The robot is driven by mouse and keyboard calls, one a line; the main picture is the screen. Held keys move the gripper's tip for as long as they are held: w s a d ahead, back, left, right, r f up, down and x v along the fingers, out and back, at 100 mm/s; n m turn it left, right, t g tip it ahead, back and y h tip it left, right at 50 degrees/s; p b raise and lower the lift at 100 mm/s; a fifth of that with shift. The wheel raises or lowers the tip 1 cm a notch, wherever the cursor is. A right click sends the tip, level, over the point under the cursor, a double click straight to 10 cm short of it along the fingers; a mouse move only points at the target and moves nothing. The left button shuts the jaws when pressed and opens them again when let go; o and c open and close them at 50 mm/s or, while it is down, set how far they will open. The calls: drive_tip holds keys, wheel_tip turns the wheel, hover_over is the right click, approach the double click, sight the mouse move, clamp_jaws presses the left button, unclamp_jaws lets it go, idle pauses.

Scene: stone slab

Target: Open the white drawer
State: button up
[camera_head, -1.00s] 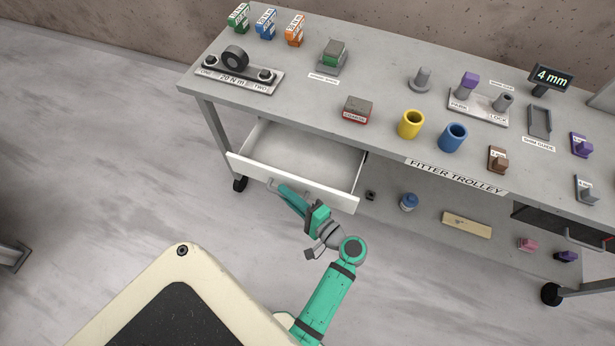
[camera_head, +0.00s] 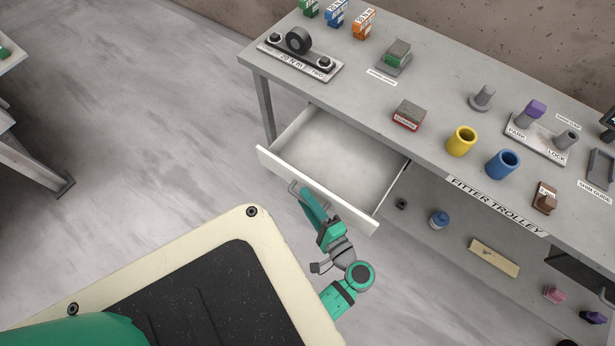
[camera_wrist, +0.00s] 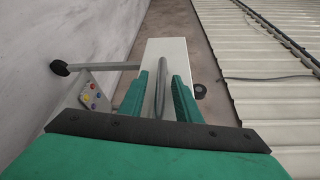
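The white drawer (camera_head: 311,190) under the trolley top is pulled well out, and its empty inside shows. Its grey bar handle (camera_head: 293,188) is on the front panel. My gripper (camera_head: 304,193) is at this handle, towards the left end of the drawer front. In the wrist view the handle (camera_wrist: 162,95) runs between the two green fingers (camera_wrist: 169,88), and they appear closed around it. The exact contact at the fingertips is hard to see.
The grey trolley (camera_head: 345,95) carries a torque fixture (camera_head: 298,62), a yellow cup (camera_head: 461,141) and a blue cup (camera_head: 502,164). Another table (camera_head: 30,150) stands at the far left. The floor between is clear.

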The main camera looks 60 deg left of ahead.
drive_tip(key=d, duration=1)
drive_tip(key=shift+d+r, duration=0.4)
drive_tip(key=shift+r, duration=0.05)
drive_tip(key=shift+w, duration=0.1)
